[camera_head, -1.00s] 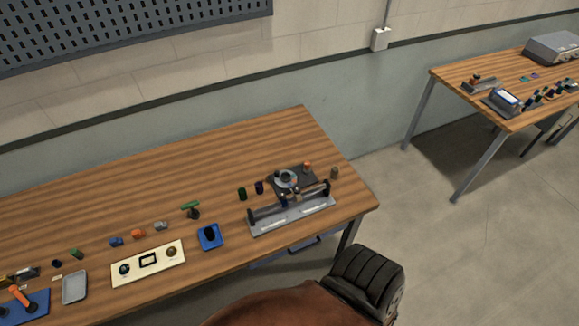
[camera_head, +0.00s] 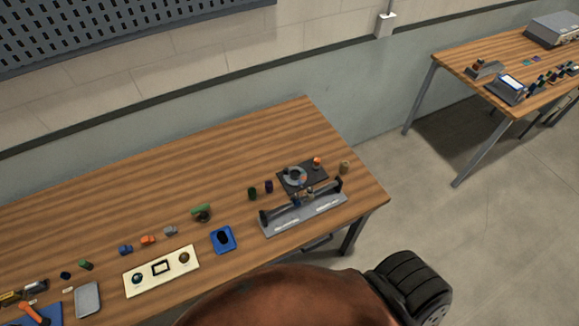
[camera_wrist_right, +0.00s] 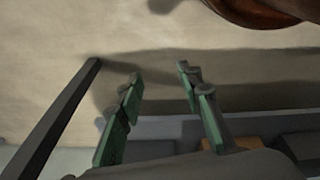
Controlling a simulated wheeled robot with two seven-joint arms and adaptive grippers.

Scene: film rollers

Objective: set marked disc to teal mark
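A grey round disc (camera_head: 295,175) sits on a dark square base near the right end of the near table. It is too small to make out a mark on it, and I cannot pick out a teal mark. My right gripper (camera_wrist_right: 157,85) shows in the right wrist view with its two green-padded fingers apart and nothing between them. My left gripper is not in view.
A grey fixture with a dark bar (camera_head: 303,212) stands just in front of the disc. A blue holder (camera_head: 223,239), a cream panel (camera_head: 162,269) and several small coloured cylinders lie along the wooden table (camera_head: 250,150). A second table (camera_head: 470,68) stands at the right.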

